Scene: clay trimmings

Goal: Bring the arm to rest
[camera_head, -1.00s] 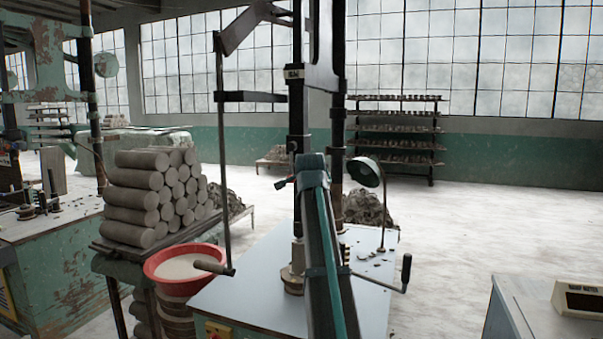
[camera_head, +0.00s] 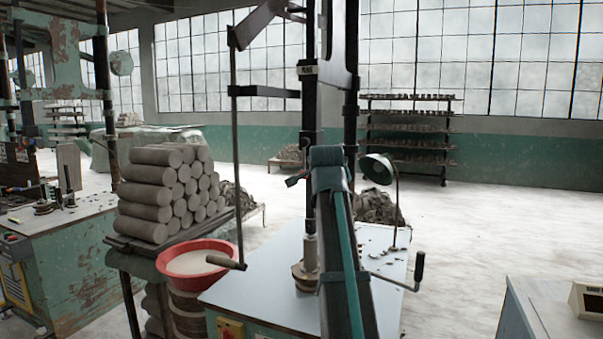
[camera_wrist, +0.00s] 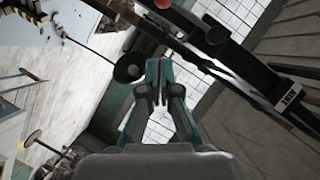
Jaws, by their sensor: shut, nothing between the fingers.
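My arm (camera_head: 345,240) rises through the middle of the head view, in front of the press and its pale work table (camera_head: 270,275). My gripper is not clearly visible there. In the wrist view, my gripper's (camera_wrist: 160,68) teal fingers are close together and hold nothing. The wrist view is strongly tilted, with the windows and a dark press post near the fingers. A round dark green lamp shade (camera_wrist: 129,67) appears just left of the fingertips; I cannot tell how far off it is.
A desk lamp (camera_head: 377,169) and a crank handle (camera_head: 419,268) stand at the work table's right side. A red basin (camera_head: 228,251) and stacked clay cylinders (camera_head: 150,190) are at left. A shelf rack (camera_head: 443,140) stands at the back. Open floor (camera_head: 500,220) lies at right.

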